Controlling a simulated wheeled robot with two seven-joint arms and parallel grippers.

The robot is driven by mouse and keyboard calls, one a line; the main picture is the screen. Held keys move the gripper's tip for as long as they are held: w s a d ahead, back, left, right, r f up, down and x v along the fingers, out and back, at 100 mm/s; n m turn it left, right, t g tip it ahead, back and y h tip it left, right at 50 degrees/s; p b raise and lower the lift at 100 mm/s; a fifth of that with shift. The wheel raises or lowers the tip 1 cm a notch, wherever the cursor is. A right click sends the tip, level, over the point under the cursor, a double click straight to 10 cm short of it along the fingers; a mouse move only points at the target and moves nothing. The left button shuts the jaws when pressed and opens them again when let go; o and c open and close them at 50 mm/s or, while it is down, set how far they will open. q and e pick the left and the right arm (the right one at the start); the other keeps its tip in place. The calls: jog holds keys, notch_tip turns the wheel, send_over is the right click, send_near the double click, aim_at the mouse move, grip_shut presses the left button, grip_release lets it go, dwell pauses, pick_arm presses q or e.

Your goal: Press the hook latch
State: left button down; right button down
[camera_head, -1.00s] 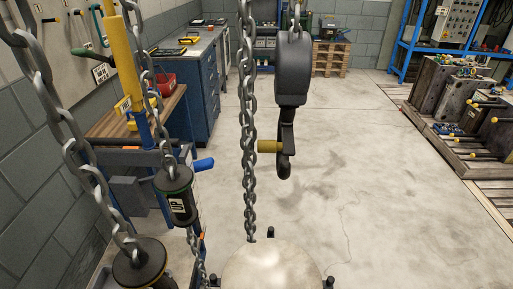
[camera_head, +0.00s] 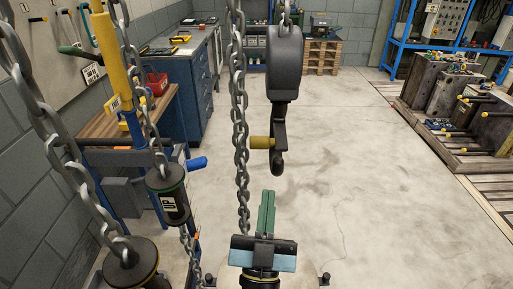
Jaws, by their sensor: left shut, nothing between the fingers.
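A black hook block (camera_head: 285,65) hangs from a chain in the upper middle of the head view. A dark hook (camera_head: 278,150) hangs below it. A yellow cylindrical piece (camera_head: 261,143) sticks out to the left at the hook; I cannot tell whether it is the latch itself. My left gripper (camera_head: 267,195) is at the bottom centre, with its green fingers shut and pointing up the picture. It shows below the hook in the picture, with a gap between them and nothing held. My right gripper is not in view.
A long chain (camera_head: 241,130) hangs just left of the hook. More chains and a black pendant marked UP (camera_head: 173,198) hang at the left. A pallet with moulds (camera_head: 455,110) stands at the right. The middle floor is clear.

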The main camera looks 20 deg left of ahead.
pick_arm(q)
jog(key=r+n+y, duration=0.1)
jog(key=s+a+r+n+y, duration=0.1)
jog(key=r+y, duration=0.2)
jog(key=shift+s+a+n, duration=0.25)
jog(key=shift+a+n, duration=0.05)
jog(key=shift+n, duration=0.1)
notch_tip(320, 180, up, 7)
jog(key=p, duration=0.2)
send_over(256, 148)
jog(key=s+d, duration=0.1)
jog(key=s, duration=0.3)
jog(key=shift+w+f, duration=0.15)
jog(key=shift+w, duration=0.1)
jog(key=shift+w+a+f+b, duration=0.15)
jog(key=shift+w+f, duration=0.2)
jog(key=shift+f, duration=0.25)
jog(key=shift+w+d+f+b, duration=0.15)
jog(key=shift+w+f, duration=0.15)
jog(key=shift+f, duration=0.3)
jog(key=shift+w+a+f, duration=0.2)
jog(key=shift+w+f, duration=0.05)
jog(key=shift+f, duration=0.45)
